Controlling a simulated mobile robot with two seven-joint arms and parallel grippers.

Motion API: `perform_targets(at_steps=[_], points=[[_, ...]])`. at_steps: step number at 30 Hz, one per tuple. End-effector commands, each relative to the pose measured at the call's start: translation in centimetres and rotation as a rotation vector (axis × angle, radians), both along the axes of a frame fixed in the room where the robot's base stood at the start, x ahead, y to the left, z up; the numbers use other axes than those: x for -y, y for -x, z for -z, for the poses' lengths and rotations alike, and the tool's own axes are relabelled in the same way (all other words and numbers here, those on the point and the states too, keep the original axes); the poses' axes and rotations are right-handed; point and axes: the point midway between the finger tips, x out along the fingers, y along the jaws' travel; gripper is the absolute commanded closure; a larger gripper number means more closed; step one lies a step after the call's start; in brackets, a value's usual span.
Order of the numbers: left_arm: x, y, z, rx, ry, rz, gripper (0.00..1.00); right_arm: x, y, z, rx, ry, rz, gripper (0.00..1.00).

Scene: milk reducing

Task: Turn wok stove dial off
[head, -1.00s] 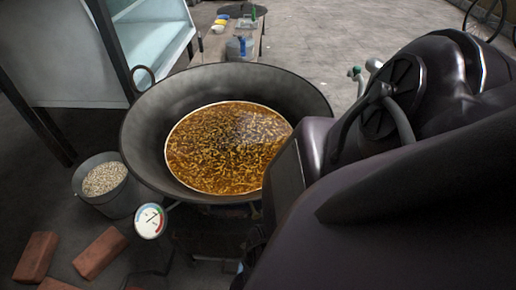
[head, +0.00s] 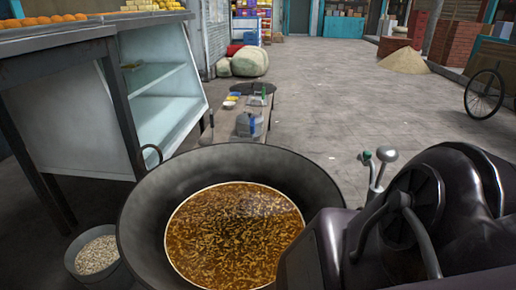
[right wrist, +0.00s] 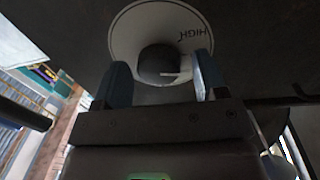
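The wok (head: 150,215) stands in the lower middle of the head view, filled with a brown, bubbling-looking liquid (head: 235,235). The stove dial (right wrist: 122,35) shows in the right wrist view as a white round face with the word HIGH, and it is out of the head view. Its dark knob (right wrist: 158,62) sits in the middle of the face. My right gripper (right wrist: 162,75) has its two blue-grey fingers on either side of the knob, with a visible gap to each side. It looks open. My left gripper is not in view.
A bucket (head: 72,262) of pale pieces stands left of the wok. A glass-fronted display counter (head: 150,90) is at the left, with a low bench (head: 230,125) behind the wok. The paved floor (head: 350,90) farther back is mostly clear.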

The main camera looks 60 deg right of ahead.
Motion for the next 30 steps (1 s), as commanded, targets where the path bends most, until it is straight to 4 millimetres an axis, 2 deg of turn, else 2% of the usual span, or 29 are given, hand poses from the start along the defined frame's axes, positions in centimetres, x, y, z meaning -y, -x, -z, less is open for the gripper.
perform_targets(at_steps=[1,6,9,20,30], points=[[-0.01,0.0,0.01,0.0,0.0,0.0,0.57,0.0,0.0,0.0,0.0,0.0,0.0,0.43],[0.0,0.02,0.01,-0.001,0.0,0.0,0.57,0.0,0.01,0.0,0.0,0.0,0.0,0.69],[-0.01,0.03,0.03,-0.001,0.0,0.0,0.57,0.01,0.01,0.0,0.0,0.0,0.0,0.8],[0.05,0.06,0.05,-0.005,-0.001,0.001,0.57,0.05,-0.04,-0.07,0.068,-0.027,0.0,0.8],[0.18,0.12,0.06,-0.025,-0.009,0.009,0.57,0.07,-0.06,-0.17,0.313,-0.128,-0.001,0.8]])
